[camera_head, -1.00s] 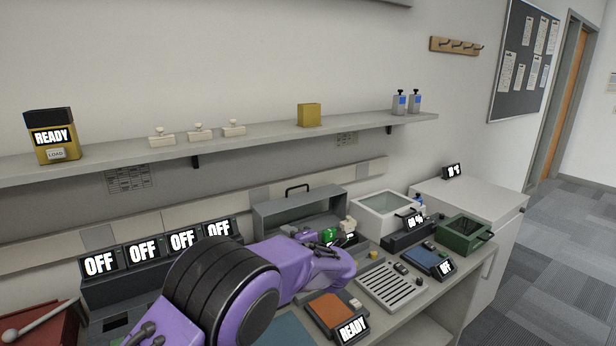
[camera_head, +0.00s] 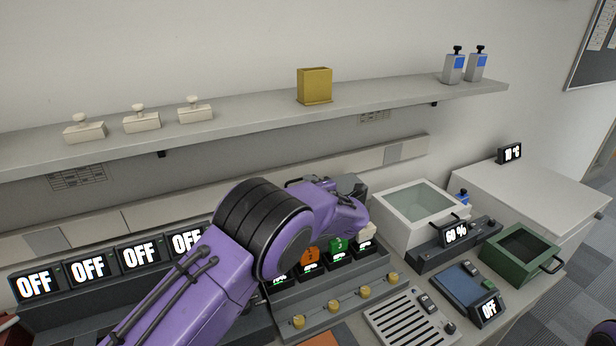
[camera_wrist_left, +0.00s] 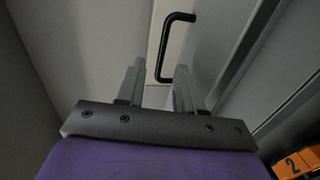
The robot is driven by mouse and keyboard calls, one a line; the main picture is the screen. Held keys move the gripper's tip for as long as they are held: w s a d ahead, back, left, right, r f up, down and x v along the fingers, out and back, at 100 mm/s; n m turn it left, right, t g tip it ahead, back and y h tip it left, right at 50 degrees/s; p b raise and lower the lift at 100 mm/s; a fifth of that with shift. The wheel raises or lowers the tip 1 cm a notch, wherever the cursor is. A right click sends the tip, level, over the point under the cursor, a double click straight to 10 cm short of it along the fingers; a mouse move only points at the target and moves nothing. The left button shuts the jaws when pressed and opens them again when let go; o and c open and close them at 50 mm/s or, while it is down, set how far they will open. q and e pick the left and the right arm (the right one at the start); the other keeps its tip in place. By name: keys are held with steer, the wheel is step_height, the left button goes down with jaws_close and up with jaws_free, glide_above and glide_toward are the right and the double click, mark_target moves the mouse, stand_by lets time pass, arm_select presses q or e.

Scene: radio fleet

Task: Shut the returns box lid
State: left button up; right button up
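In the left wrist view a black bar handle (camera_wrist_left: 170,45) sits on a pale surface beside a grey panel (camera_wrist_left: 225,35). My left gripper (camera_wrist_left: 157,78) is open, with the handle's lower end between or just beyond its fingertips; I see no grip on it. In the head view my purple left arm reaches over the grey rack (camera_head: 335,300) and hides most of what lies behind it, including the grey handled box. No label marks the returns box, so its lid's angle cannot be told. My right gripper is not in view.
Orange (camera_head: 310,256) and green (camera_head: 338,245) numbered units stand in the rack. To the right are a white bin (camera_head: 385,225), a green open box (camera_head: 492,250) and a slotted tray (camera_head: 405,325). A shelf (camera_head: 240,125) runs above.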

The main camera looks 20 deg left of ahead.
arm_select(q)
steer(key=shift+w+a+r+p, duration=0.1)
steer(key=shift+a+r+p, duration=0.1)
steer(key=shift+a, duration=0.45)
steer(key=shift+w+a+r+p, duration=0.1)
steer(key=shift+a+r+p, duration=0.1)
steer(key=shift+a, duration=0.4)
steer(key=w+f, duration=0.1)
steer(key=w, duration=0.1)
steer(key=w+a+f, duration=0.1)
steer(key=shift+w+f, duration=0.3)
steer(key=shift+w, duration=0.05)
steer(key=shift+s+r, duration=0.2)
steer(key=shift+s, duration=0.05)
steer(key=shift+s+r, duration=0.3)
steer(key=shift+s, duration=0.1)
jaws_close()
steer(key=shift+w+d, duration=0.1)
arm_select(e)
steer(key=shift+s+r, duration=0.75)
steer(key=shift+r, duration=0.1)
arm_select(q)
steer(key=shift+r, duration=0.1)
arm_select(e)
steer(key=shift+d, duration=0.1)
